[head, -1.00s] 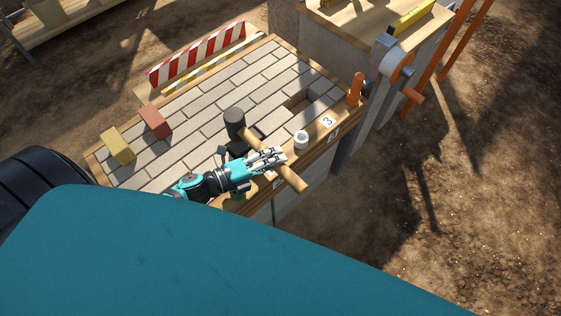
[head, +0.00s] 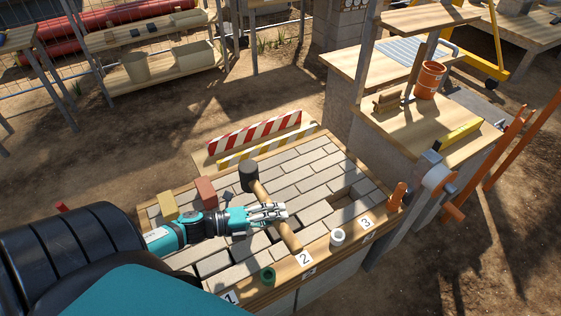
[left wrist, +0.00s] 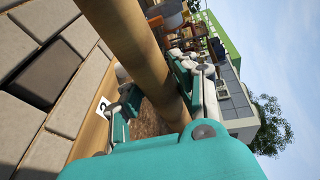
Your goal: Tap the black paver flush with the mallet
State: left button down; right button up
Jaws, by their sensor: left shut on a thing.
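The mallet has a black head (head: 249,174) and a wooden handle (head: 290,237). My left gripper (head: 268,213) is shut around the handle and holds the mallet over the paved bench. In the left wrist view the handle (left wrist: 128,38) runs between the fingers. The black paver (head: 275,234) lies near the "2" label, partly hidden by the gripper and handle. It also shows in the left wrist view as a dark block (left wrist: 45,75) among paler pavers; I cannot tell whether it is flush. My right gripper is not in view.
A yellow brick (head: 167,206) and a red brick (head: 206,191) stand at the bench's left. A white cup (head: 337,237), a green cup (head: 268,275) and an orange-handled tool (head: 397,195) stand along the front edge. A striped barrier (head: 255,132) lines the back. An empty slot (head: 347,198) is right of the mallet.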

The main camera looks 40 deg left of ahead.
pick_arm(q)
jog(key=shift+w+r, duration=0.1)
dwell(0.6)
jog(key=shift+d, duration=0.1)
jog(key=d+f+b, duration=0.1)
jog(key=d+f, duration=0.1)
jog(key=d, duration=0.4)
jog(key=d+f+b, duration=0.1)
jog(key=d+f, duration=0.2)
jog(key=d, duration=0.4)
jog(key=shift+f, duration=0.35)
jog(key=shift+r+p, duration=0.75)
jog(key=shift+p, duration=0.05)
